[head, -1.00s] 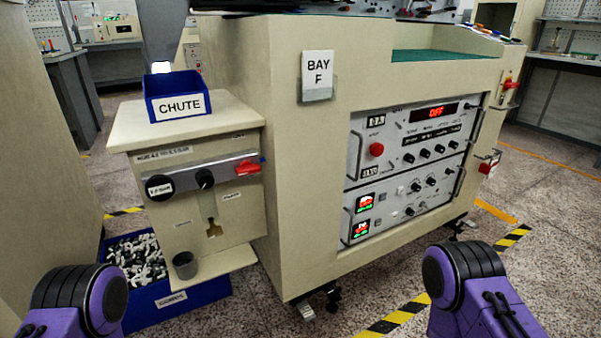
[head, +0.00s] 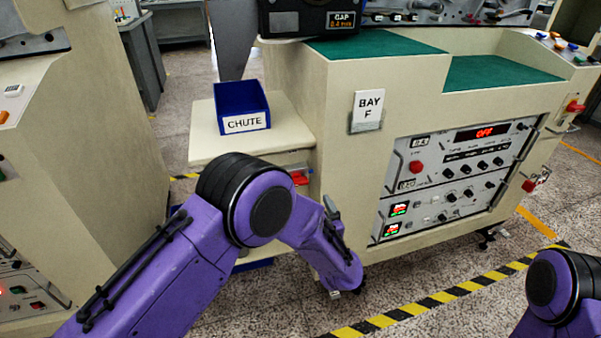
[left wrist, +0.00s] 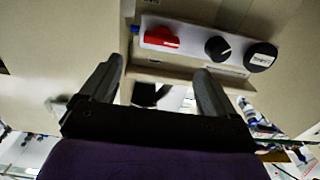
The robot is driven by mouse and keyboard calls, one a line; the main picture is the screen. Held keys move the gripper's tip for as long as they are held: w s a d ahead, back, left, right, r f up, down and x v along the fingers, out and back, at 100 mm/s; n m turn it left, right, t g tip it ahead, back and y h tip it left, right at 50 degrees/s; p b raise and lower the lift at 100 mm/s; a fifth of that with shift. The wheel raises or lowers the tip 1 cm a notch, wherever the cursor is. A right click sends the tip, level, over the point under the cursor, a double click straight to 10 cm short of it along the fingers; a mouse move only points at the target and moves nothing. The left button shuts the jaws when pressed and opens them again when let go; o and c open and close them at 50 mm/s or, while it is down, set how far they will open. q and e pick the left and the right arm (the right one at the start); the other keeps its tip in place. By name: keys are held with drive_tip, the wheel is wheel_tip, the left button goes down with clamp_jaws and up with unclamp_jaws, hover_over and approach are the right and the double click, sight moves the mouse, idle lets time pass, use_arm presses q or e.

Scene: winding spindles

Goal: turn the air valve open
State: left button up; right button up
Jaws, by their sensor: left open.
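A red lever handle (left wrist: 161,38) sits on the pale control strip of the chute cabinet, and I take it for the air valve. In the head view only a bit of the red handle (head: 300,178) shows above my left arm, which hides most of the cabinet front. My left gripper (left wrist: 155,95) is open, with nothing between its fingers. In the left wrist view its fingers point toward the panel below the strip, apart from the red handle. My right gripper is out of view; only part of my right arm shows at the lower right.
A black knob (left wrist: 217,48) and a round black dial (left wrist: 260,57) sit beside the red handle. The blue chute bin (head: 241,108) stands on the cabinet top. The Bay F machine (head: 345,160) stands close on the right. Floor is free before its striped line.

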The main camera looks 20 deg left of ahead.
use_arm(q)
drive_tip(key=x, duration=0.9)
drive_tip(key=shift+w+a+f+b, duration=0.25)
drive_tip(key=shift+w+a+b, duration=0.05)
drive_tip(key=shift+b, duration=0.1)
drive_tip(key=c, duration=1.1)
